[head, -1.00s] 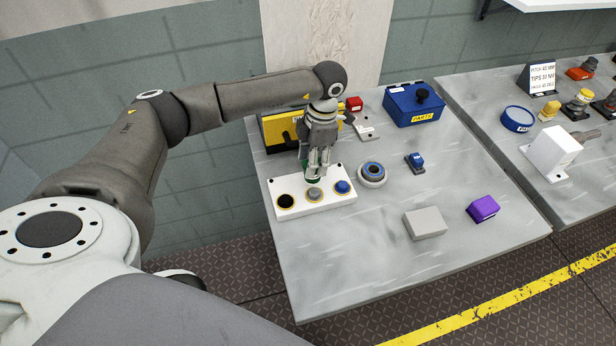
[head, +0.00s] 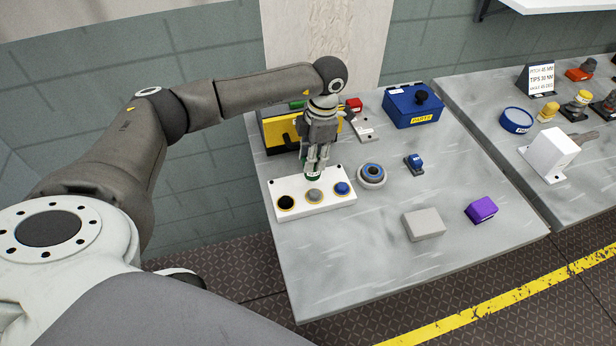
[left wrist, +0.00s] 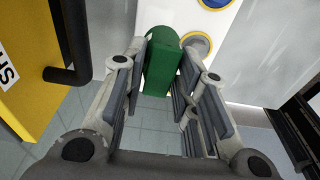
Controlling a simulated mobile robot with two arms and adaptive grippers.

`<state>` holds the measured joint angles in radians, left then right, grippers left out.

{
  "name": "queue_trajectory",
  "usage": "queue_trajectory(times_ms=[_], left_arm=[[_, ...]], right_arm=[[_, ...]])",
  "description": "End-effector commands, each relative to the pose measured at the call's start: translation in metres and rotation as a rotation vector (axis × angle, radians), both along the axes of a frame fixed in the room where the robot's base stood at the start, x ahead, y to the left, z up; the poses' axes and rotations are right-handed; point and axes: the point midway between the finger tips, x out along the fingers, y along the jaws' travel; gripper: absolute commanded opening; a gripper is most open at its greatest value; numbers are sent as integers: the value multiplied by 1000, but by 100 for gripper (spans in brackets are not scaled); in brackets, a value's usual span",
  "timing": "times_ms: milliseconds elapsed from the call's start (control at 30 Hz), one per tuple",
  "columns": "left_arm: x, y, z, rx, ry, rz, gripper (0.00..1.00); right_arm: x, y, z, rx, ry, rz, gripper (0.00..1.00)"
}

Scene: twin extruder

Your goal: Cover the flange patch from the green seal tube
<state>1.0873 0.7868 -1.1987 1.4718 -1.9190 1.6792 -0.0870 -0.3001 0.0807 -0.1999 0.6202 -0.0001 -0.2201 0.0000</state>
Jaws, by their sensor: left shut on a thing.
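My left gripper (head: 315,168) is shut on a green tube (head: 313,178), upright with its lower end over the back edge of a white block. In the left wrist view the green tube (left wrist: 162,62) sits between the fingers of my left gripper (left wrist: 166,75). The white block (head: 300,206) has three round spots in a row: black (head: 286,202), grey (head: 314,196) and blue (head: 342,188). The grey one is just in front of the tube's end. I cannot tell which spot is the flange patch. My right gripper is out of view.
A grey ring with a blue band (head: 371,175) stands right of the block. A yellow holder (head: 280,132) is behind it, a blue parts box (head: 413,106) at the back. A grey block (head: 424,224) and a purple block (head: 481,210) lie to the right. The table's front is clear.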

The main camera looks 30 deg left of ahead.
Motion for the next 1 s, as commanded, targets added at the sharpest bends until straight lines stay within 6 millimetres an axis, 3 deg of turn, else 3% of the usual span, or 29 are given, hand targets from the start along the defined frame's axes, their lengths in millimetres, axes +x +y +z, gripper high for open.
queue_trajectory(times_ms=[500,1000], left_arm=[[0,0,42,-1,-1,0,5],[0,0,42,-1,-1,0,5]], right_arm=[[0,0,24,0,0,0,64],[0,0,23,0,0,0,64]])
